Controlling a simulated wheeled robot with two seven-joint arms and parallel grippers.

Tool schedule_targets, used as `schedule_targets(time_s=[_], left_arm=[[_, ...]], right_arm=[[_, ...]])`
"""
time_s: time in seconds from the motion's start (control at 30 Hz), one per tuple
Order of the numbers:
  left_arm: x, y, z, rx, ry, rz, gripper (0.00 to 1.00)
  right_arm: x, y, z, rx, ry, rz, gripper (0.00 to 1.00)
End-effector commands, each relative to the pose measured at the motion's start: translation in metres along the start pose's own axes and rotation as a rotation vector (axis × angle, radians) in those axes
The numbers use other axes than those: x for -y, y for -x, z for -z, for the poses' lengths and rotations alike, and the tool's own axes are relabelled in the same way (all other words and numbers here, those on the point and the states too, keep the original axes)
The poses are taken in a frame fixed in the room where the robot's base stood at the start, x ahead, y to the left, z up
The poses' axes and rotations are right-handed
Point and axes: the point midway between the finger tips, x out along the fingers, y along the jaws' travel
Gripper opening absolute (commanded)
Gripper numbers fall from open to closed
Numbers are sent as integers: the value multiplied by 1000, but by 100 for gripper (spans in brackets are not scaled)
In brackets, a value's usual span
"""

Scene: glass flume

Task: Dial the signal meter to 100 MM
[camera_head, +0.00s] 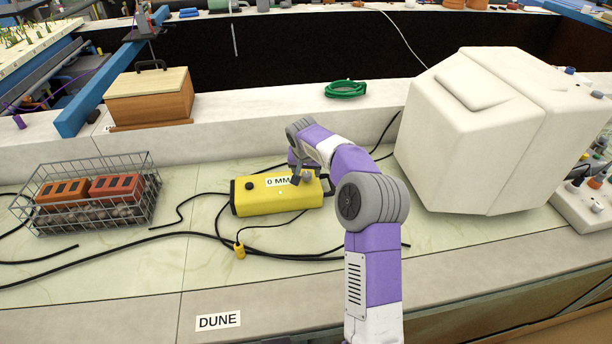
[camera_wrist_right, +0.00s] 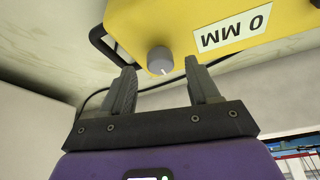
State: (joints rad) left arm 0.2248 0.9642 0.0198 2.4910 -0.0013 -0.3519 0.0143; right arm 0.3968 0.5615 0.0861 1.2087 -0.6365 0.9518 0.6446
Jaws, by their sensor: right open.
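The signal meter is a yellow box (camera_head: 262,204) on the pale tiled bench, with a white label reading 0 MM (camera_head: 278,182). In the right wrist view the yellow box (camera_wrist_right: 210,15) shows from close up, its label (camera_wrist_right: 232,30) upside down. A grey round knob (camera_wrist_right: 160,60) with a light pointer line sits beside the label. My right gripper (camera_head: 302,180) is over the meter's right end. In the wrist view its two fingers (camera_wrist_right: 158,80) are open, one on each side of the knob, with gaps visible. My left gripper is not in view.
A wire basket (camera_head: 95,222) with orange bricks stands left; a wooden box (camera_head: 150,97) and green hose coil (camera_head: 345,89) lie behind. A large white casing (camera_head: 455,150) stands right of my arm. Black cables (camera_head: 150,238) run around the meter. A DUNE label (camera_head: 218,321) marks the front ledge.

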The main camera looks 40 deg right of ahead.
Motion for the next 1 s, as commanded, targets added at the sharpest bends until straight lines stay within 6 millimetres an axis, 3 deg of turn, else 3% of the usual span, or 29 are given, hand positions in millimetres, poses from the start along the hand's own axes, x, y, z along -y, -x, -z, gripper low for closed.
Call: schedule_targets(time_s=[0.2, 0.47, 0.83, 1.0], left_arm=[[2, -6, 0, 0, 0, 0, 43], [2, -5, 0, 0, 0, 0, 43], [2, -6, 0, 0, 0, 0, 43], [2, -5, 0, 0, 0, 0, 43]], right_arm=[[0, -20, 0, -1, -1, 1, 60], [0, -20, 1, -2, 0, 1, 60], [0, -20, 0, -1, 0, 1, 7], [0, -20, 0, -1, -5, -1, 4]])
